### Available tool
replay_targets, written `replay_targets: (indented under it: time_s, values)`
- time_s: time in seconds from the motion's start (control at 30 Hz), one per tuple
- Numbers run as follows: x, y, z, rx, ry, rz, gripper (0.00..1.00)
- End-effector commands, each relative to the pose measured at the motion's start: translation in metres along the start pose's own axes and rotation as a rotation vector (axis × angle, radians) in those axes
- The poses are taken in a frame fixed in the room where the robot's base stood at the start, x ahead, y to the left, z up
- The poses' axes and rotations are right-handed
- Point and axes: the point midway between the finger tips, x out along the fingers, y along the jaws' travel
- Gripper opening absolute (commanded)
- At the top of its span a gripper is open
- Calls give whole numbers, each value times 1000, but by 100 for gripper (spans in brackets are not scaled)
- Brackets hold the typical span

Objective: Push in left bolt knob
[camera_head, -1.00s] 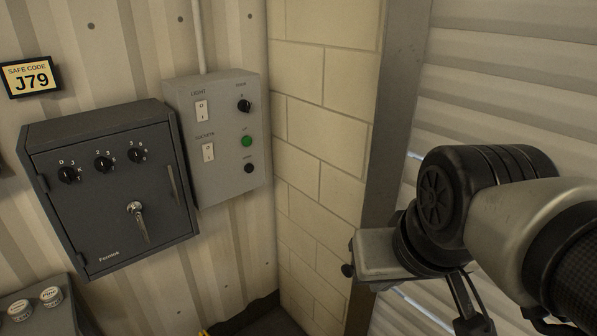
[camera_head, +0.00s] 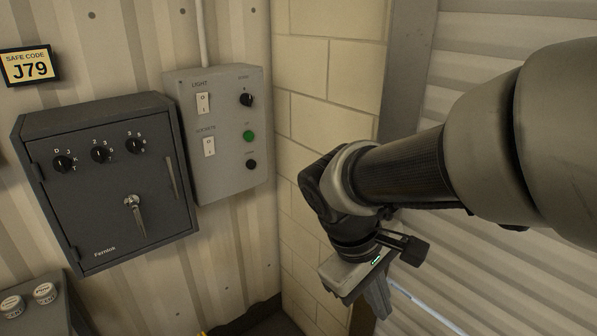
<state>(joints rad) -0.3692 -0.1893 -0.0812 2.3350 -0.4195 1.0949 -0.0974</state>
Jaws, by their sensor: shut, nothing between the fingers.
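I cannot make out the left bolt knob in this view; my arm covers part of the shutter (camera_head: 480,75) and its post (camera_head: 401,85). My gripper (camera_head: 378,308) is at the lower middle, in front of the block wall corner and the foot of the post. Its grey fingers point down and look closed together, with nothing seen between them. Whether the fingertips touch anything cannot be told.
A grey safe (camera_head: 110,185) with dials and a lever handle hangs at left, beside a switch box (camera_head: 215,180). A safe code sign (camera_head: 28,66) is above. A cream block wall (camera_head: 330,60) stands between them and the post. A dark unit with round knobs (camera_head: 45,292) is lower left.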

Motion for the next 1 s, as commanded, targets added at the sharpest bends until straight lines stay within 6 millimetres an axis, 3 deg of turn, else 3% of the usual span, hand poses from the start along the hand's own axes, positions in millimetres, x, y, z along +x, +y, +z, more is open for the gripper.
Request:
replay_targets:
  time_s: [0.03,0.1,0.27,0.4,0.7,0.83,1.0]
  values:
    - [23,-6,-11,-107,-76,43,0]
    - [41,-6,-24,-240,-170,116,0]
    - [77,-9,-62,-540,-375,313,0]
    - [102,-19,-105,-791,-542,523,0]
    - [128,-65,-191,-1162,-788,950,0]
    - [132,-78,-207,-1222,-831,1042,0]
    - [131,-82,-213,-1241,-843,1073,0]
